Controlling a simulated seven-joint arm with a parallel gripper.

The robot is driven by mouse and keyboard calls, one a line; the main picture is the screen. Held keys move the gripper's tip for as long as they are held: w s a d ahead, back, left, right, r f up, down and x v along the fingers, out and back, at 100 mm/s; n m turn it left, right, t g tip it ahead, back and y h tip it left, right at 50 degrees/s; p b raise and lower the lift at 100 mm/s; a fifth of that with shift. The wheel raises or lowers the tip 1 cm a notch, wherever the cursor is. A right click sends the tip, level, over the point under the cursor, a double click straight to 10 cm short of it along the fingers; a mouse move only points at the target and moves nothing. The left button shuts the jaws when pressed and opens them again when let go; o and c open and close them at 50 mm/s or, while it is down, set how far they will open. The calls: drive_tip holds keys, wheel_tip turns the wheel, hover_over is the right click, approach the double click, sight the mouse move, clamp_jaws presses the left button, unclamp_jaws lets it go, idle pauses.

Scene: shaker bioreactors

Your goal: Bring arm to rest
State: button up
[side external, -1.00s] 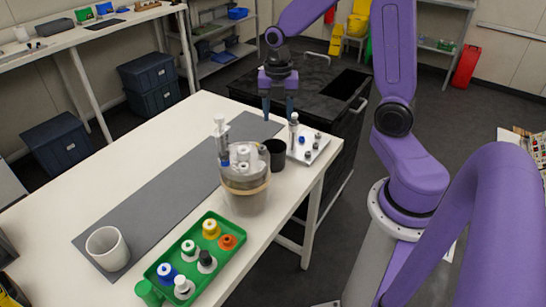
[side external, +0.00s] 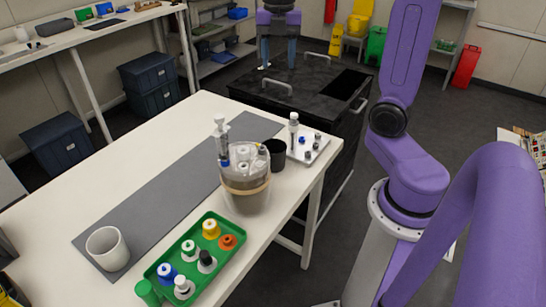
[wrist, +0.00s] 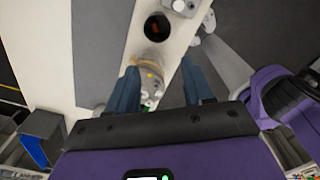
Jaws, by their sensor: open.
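My gripper (side external: 279,52) is raised high at the top of the side external view, in front of the far side of the black cart. Its two blue-grey fingers point down, are spread apart and hold nothing. In the wrist view my gripper (wrist: 165,90) is also open, with the bench and a clear vessel (wrist: 150,78) far below between and beside the fingers. My purple arm reaches up past the top edge of the side external view, so part of it is out of sight.
The white bench (side external: 150,130) carries a grey mat, the clear vessel (side external: 246,185), a black cup (side external: 274,154), a metal plate (side external: 308,150), a green tray (side external: 215,262) with several bottles, and a white cup (side external: 107,248). The black cart (side external: 310,100) stands behind. The air around my gripper is clear.

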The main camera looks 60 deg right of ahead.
drive_tip(key=s+a+f+m, duration=0.6)
drive_tip(key=s+a, duration=0.3)
drive_tip(key=a, duration=0.2)
drive_tip(key=s+a+f+m, duration=0.1)
drive_tip(key=s+f+m, duration=0.1)
drive_tip(key=s, duration=0.4)
drive_tip(key=s+a+f+m, duration=0.1)
drive_tip(key=s+f+m, duration=0.2)
drive_tip(key=s, duration=0.3)
drive_tip(key=shift+a+m, duration=0.25)
drive_tip(key=shift+m, duration=0.15)
